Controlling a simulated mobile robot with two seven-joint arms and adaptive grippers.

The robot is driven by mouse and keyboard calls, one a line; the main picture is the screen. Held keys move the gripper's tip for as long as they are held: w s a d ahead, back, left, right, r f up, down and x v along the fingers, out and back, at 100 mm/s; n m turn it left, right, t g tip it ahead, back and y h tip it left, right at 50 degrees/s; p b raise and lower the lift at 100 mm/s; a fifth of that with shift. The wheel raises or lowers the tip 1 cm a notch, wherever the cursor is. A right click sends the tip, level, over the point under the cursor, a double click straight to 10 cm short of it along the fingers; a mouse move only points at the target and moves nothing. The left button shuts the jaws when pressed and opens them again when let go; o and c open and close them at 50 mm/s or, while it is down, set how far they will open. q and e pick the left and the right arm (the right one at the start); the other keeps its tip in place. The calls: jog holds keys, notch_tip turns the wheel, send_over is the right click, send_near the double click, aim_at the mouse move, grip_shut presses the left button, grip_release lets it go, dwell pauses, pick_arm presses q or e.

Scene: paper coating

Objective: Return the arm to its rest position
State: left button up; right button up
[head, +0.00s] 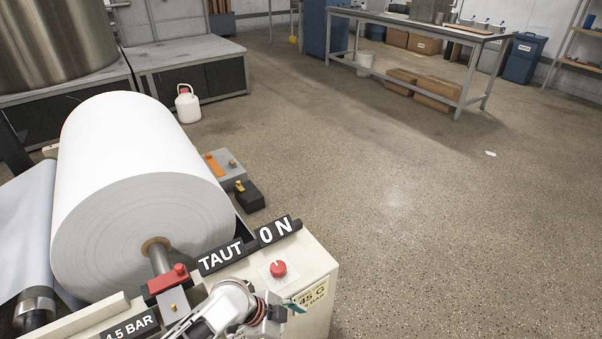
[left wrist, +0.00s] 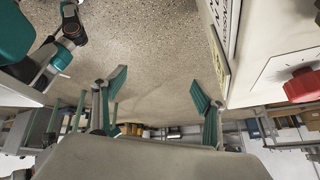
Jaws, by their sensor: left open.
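My left gripper (head: 288,308) shows at the bottom of the head view, at the front panel of the roll machine, below the red knob (head: 278,268). One teal fingertip is visible there. In the left wrist view the left gripper (left wrist: 160,88) is open, its two teal fingers apart with only floor between them. The red knob also shows at the right of that view (left wrist: 303,85), outside the fingers. Parts of my own body show at its upper left. My right gripper is not in view.
The big white paper roll (head: 135,170) sits on the machine, beside the "TAUT 0 N" signs (head: 246,247). A red clamp block (head: 168,279) is near the roll's shaft. Open floor (head: 430,230) lies right of the machine; a workbench (head: 420,25) stands far back.

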pick_arm(q)
jog(key=s+a+r+n+t+y+p, duration=0.2)
jog(key=s+a+r+n+t, duration=0.1)
jog(key=s+a+n, duration=0.4)
jog(key=s+a+r+n+t+y+p, duration=0.2)
jog(key=s+a+n+t, duration=0.4)
jog(key=a, duration=0.6)
jog(key=shift+s+a+r+n+p, duration=0.2)
jog(key=shift+s+r+n+p, duration=0.3)
jog(key=shift+n, duration=0.3)
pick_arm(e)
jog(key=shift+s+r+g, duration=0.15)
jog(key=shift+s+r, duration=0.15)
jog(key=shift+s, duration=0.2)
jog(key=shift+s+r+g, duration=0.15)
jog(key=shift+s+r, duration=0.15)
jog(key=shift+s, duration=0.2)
pick_arm(q)
jog(key=shift+f, duration=0.1)
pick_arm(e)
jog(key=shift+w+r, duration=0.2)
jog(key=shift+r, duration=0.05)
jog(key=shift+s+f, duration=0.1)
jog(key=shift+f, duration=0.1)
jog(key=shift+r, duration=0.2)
pick_arm(q)
jog(key=shift+a, duration=0.1)
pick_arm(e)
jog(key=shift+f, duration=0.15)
